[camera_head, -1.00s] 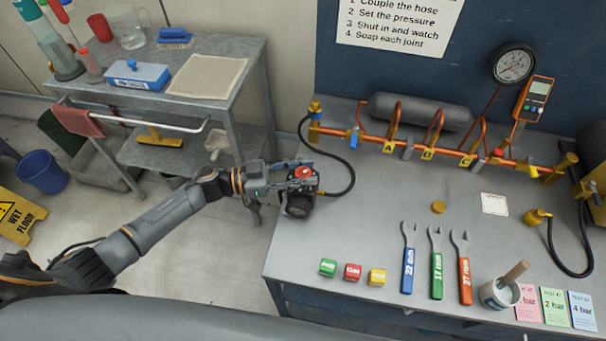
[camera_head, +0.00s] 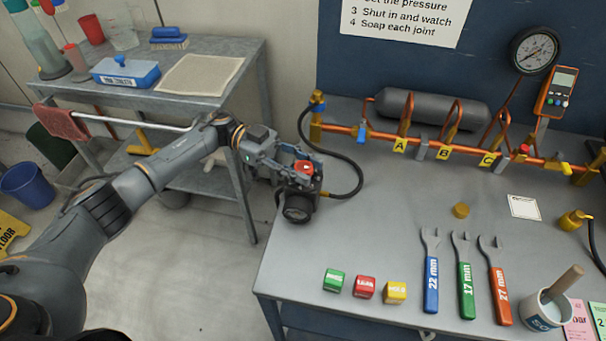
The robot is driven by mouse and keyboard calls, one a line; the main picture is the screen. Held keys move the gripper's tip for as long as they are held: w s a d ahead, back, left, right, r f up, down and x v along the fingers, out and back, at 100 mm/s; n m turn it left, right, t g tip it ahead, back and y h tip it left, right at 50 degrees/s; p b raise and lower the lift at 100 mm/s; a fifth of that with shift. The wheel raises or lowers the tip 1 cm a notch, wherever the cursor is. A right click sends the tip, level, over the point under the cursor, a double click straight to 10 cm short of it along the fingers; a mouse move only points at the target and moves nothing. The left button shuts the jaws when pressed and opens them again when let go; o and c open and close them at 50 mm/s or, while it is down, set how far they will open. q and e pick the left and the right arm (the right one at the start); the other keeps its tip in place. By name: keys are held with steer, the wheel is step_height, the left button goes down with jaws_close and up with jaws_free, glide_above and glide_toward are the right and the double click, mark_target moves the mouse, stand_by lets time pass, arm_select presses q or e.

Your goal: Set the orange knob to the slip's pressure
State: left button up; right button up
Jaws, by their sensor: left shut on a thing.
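The orange knob (camera_head: 304,167) looks red-orange and tops a dark regulator (camera_head: 299,207) at the bench's left edge. My left gripper (camera_head: 303,175) comes from the left and is shut on the knob; its fingers hide part of it. The regulator's round face points toward the front, but its reading is too small to read. A black hose (camera_head: 352,172) runs from the regulator to the orange pipe manifold (camera_head: 375,133). A small white slip (camera_head: 523,206) lies on the bench at the right; its writing is not legible. My right gripper is not in view.
A wall gauge (camera_head: 534,51) and a handheld meter (camera_head: 557,92) are at the back right. Colored blocks (camera_head: 365,287), several wrenches (camera_head: 465,278) and a pot (camera_head: 541,310) line the front. A metal cart (camera_head: 235,75) stands left. The bench middle is mostly clear.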

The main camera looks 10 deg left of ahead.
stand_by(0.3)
arm_select(q)
steer(key=o, duration=1.2)
steer(key=shift+d, duration=0.1)
steer(key=v, duration=1.2)
steer(key=shift+w, duration=0.15)
